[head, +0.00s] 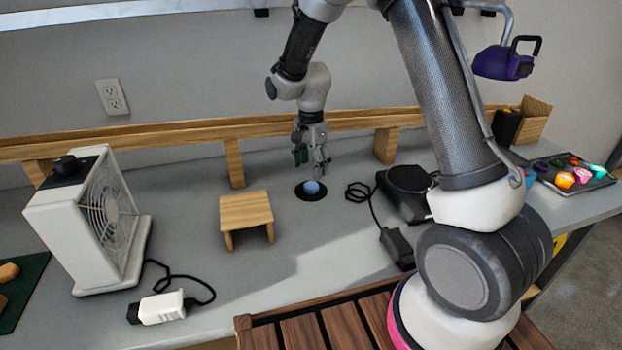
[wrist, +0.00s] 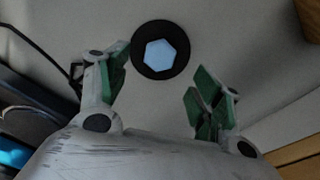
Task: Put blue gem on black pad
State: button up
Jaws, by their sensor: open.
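The blue gem (head: 311,188) rests on the round black pad (head: 301,194) on the grey bench. In the wrist view the light blue six-sided gem (wrist: 160,55) lies within the black disc (wrist: 137,46), with dark rim showing all around it. My gripper (head: 312,160) is above the pad, pointing down, and its fingers are apart with nothing between them. In the wrist view the green-padded fingers of my gripper (wrist: 160,92) are spread, and the gem is apart from both.
A small wooden stand (head: 246,212) is left of the pad. A black device (head: 405,190) with a cable stands to the right. A white fan (head: 85,215) is at far left. A wooden shelf (head: 235,165) runs behind. A tray (head: 595,178) of colourful items is at far right.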

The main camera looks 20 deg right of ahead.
aim_at(311, 185)
jog(key=s+d+r+n+t, duration=0.1)
jog(key=s+d+r+n, duration=0.3)
jog(key=r, duration=0.6)
jog(key=s+d+r+n+t, duration=0.1)
jog(key=s+d+r, duration=0.3)
jog(key=s+r, duration=0.4)
jog(key=s+d+r+n+t, duration=0.1)
jog(key=s+d+r+n, duration=0.1)
jog(key=s, duration=0.7)
jog(key=s+d+r+n+t, duration=0.1)
jog(key=s+d+r+n, duration=0.2)
jog(key=s, duration=0.6)
jog(key=d+n, duration=0.2)
jog(key=shift+n, duration=0.3)
jog(key=shift+r, duration=0.1)
